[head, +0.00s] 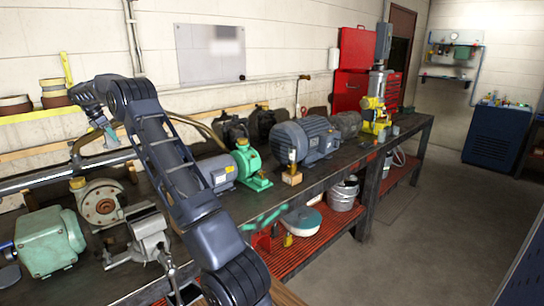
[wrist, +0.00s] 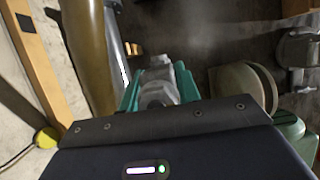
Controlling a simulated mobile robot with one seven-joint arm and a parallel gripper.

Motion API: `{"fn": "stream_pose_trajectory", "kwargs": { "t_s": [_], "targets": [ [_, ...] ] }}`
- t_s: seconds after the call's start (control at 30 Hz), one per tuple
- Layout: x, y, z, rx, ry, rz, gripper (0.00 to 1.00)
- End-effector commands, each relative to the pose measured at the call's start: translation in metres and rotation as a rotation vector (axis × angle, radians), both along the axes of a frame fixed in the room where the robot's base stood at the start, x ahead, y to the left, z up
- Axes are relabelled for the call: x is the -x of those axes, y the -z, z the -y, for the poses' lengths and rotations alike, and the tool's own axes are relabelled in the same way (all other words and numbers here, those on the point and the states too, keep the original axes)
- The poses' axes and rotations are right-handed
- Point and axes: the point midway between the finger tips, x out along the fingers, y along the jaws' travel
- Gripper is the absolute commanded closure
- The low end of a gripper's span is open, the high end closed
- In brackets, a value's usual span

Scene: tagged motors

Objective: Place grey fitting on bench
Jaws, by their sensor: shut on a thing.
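The grey fitting (wrist: 158,84) shows in the wrist view between the two teal fingers of my gripper (wrist: 156,90). The fingers are shut on it, and my dark gripper housing hides its near end. In the head view my gripper (head: 108,136) is small and partly behind my arm, over the left part of the bench; I cannot make out the fitting there. The bench (head: 300,190) is a long dark worktop along the wall. I cannot tell how high the fitting is above it.
A green motor (head: 45,243), a flanged pump (head: 100,203) and a vise (head: 148,235) stand at the bench's left. A green pump (head: 249,163) and a large blue-grey motor (head: 304,142) stand farther right. A brown hose (wrist: 92,50) passes close left of my fingers.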

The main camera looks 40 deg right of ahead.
Motion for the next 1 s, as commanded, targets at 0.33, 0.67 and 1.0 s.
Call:
{"fn": "stream_pose_trajectory", "kwargs": {
  "t_s": [0.33, 0.67, 1.0],
  "targets": [
    [-0.008, -0.002, 0.142, 0.000, 0.004, 0.002, 1.00],
    [0.005, -0.003, 0.273, 0.000, 0.002, 0.002, 1.00],
    [0.037, -0.004, 0.405, 0.000, 0.001, 0.002, 1.00]
  ]
}}
